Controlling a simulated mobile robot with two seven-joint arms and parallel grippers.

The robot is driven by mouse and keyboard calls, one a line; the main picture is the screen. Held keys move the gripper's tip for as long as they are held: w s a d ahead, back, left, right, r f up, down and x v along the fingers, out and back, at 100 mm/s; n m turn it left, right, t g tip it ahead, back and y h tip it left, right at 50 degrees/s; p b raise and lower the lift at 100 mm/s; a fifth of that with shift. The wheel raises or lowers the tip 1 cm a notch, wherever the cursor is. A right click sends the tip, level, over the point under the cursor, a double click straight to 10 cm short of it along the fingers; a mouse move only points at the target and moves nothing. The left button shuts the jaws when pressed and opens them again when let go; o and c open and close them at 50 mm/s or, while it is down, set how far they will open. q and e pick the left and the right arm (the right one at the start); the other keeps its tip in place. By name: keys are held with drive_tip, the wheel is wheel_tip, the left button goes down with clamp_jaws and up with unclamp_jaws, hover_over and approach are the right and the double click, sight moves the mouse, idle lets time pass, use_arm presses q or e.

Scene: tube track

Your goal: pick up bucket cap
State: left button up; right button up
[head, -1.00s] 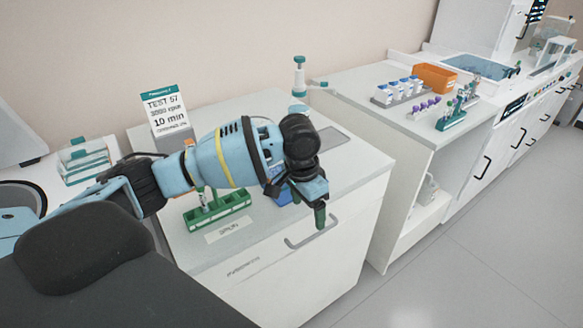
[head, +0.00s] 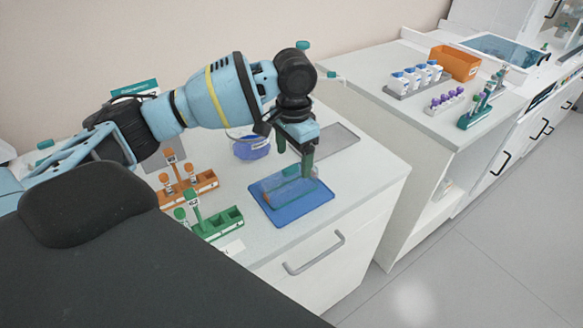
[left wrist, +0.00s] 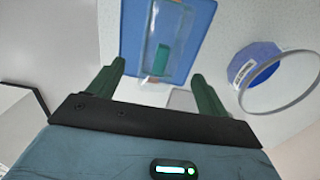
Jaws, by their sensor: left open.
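A clear, elongated cap with a green grip, which looks like the bucket cap (head: 284,192), lies on a blue mat (head: 306,209) on the white counter. My left gripper (head: 294,155) is open and points down over it, apart from it as far as I can tell. In the left wrist view the cap (left wrist: 164,28) and its green grip lie ahead, between the lines of the two green fingers (left wrist: 158,72). Nothing is between the fingers. My right gripper is not in view.
A round blue container with a clear rim (head: 250,148) stands behind the mat. An orange rack (head: 200,182) and a green rack (head: 222,222) with tubes stand left of it. A grey flat plate (head: 338,140) lies behind right. The counter's front edge is close.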

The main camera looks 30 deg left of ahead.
sight(291, 173)
use_arm(q)
drive_tip(key=shift+s+d+r, duration=0.1)
drive_tip(key=shift+s+f, duration=0.1)
drive_tip(key=shift+f, duration=1.2)
drive_tip(key=shift+s+a+f, duration=0.1)
drive_tip(key=shift+f, duration=1.2)
drive_tip(key=shift+s+a+f, duration=0.1)
drive_tip(key=shift+f, duration=1.2)
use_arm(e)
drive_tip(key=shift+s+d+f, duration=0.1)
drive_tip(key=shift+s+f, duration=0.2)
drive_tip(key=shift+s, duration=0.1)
use_arm(q)
drive_tip(key=c, duration=1.1)
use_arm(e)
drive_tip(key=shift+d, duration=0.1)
